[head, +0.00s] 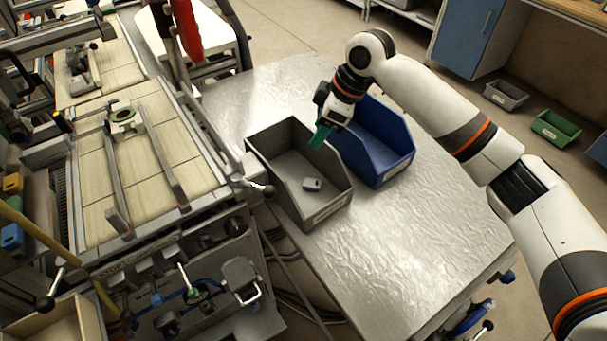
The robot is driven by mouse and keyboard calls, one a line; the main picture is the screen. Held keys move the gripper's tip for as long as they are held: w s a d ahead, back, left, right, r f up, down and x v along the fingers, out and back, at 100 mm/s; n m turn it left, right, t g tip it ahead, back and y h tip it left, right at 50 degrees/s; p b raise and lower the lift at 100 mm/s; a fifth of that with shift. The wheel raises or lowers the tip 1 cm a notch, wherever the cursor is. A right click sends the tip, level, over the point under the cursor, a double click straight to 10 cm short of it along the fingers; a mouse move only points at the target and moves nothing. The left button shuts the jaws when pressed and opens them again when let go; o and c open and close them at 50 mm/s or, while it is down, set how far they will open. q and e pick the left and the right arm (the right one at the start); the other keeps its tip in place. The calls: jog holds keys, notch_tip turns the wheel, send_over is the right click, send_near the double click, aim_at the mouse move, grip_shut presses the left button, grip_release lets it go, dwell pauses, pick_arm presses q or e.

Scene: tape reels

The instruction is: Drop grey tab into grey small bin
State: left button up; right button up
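The grey small bin (259,145) stands open on the metal table, left of a blue bin. A small light-grey tab (312,185) shows inside the grey bin, near its labelled front end; I cannot tell for sure whether it rests on the floor of the bin. My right gripper (320,138) is above the right wall of the grey bin, with teal at its tip, apart from the tab. Whether its fingers are open or shut is not clear from this angle. My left gripper is not in view.
The blue bin (398,166) stands right beside the grey bin, behind my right gripper. The metal table (410,250) is clear toward the front right. A conveyor machine (150,170) borders the table on the left. A grey bin (505,95) and a green bin (556,128) are on the floor.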

jog(key=b+v, duration=0.1)
jog(key=v, duration=1.1)
jog(key=shift+f, duration=0.1)
